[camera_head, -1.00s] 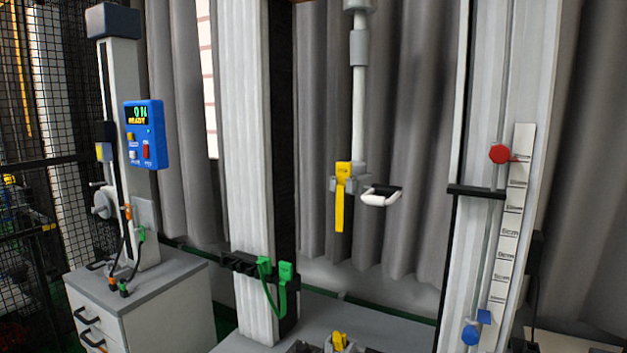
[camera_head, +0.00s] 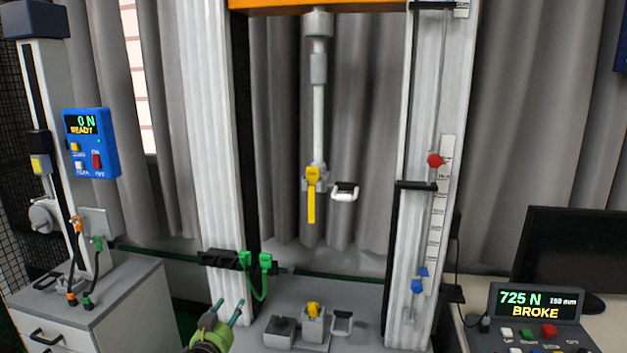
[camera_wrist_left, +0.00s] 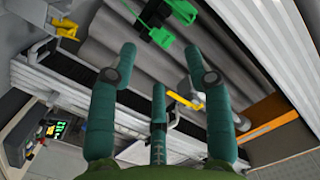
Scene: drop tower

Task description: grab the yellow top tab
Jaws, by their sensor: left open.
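The yellow top tab (camera_head: 312,195) hangs down from the grey upper clamp (camera_head: 322,183) at the bottom of a vertical rod. My right gripper is not in view.
A lower clamp with a yellow tab (camera_head: 313,310) stands on the tower base. A left column (camera_head: 205,150) carries green clips (camera_head: 257,263). A right column (camera_head: 408,250) bears a scale. A display (camera_head: 535,304) reads 725 N BROKE. Grey curtains hang behind.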

